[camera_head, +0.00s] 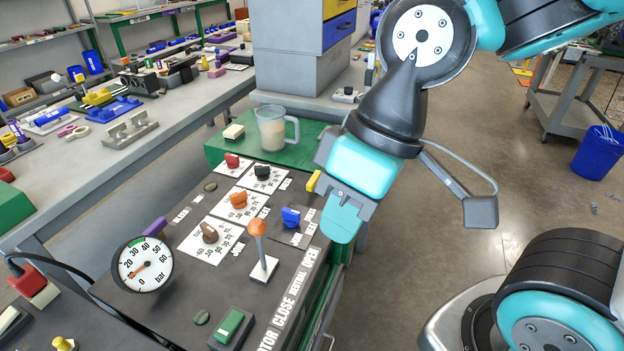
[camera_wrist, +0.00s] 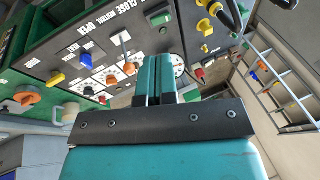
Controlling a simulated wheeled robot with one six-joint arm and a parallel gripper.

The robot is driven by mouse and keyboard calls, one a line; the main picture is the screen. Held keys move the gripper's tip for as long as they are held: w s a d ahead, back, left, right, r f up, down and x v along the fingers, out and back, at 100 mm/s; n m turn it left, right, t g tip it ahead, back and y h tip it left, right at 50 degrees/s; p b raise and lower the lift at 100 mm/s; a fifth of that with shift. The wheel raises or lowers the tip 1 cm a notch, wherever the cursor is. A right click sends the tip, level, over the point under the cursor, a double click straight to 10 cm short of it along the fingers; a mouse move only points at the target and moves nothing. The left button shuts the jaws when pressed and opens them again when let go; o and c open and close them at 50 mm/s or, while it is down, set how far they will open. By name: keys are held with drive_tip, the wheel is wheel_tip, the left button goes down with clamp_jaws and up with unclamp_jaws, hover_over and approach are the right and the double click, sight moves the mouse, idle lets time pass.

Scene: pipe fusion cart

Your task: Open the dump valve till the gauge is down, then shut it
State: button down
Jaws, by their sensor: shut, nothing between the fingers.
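The pressure gauge (camera_head: 142,263), a white dial marked in bar, stands at the panel's left. Its orange needle points to the lower left, near the low numbers; I cannot read it exactly. The gauge is partly hidden behind my fingers in the wrist view (camera_wrist: 179,67). A blue knob (camera_head: 290,217) sits on the panel's right part; its label is too small to read, so I cannot tell which control is the dump valve. My gripper (camera_head: 342,222) is shut and empty, to the right of the blue knob; its fingers (camera_wrist: 162,78) are together in the wrist view.
The panel also carries a lever with an orange ball (camera_head: 257,228), a green switch (camera_head: 230,326), and orange (camera_head: 239,200), brown (camera_head: 209,232), red (camera_head: 231,160) and black (camera_head: 262,171) knobs. A jug (camera_head: 271,128) stands behind.

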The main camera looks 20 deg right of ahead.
drive_tip(key=c, duration=1.7)
unclamp_jaws()
drive_tip(key=o, duration=1.1)
drive_tip(key=shift+h, duration=0.4)
drive_tip(key=w, duration=0.5)
drive_tip(key=w+d, duration=0.1)
drive_tip(key=w, duration=0.2)
drive_tip(key=shift+d+r, duration=0.1)
drive_tip(key=shift+r, duration=0.2)
drive_tip(key=o, duration=0.6)
drive_tip(key=w+d+f+h, duration=0.1)
drive_tip(key=w+d, duration=0.2)
drive_tip(key=w, duration=0.8)
drive_tip(key=shift+w+f+n+b, duration=0.15)
drive_tip(key=shift+w+n+b, duration=0.2)
drive_tip(key=shift+n, duration=0.05)
drive_tip(key=h, duration=0.2)
hover_over(313, 177)
wheel_tip(313, 177, down, 9)
drive_tip(key=shift+n, duration=0.4)
wheel_tip(313, 177, down, 17)
drive_tip(key=shift+s+r+p, duration=0.1)
drive_tip(key=shift+p, duration=0.55)
drive_tip(key=c, duration=0.8)
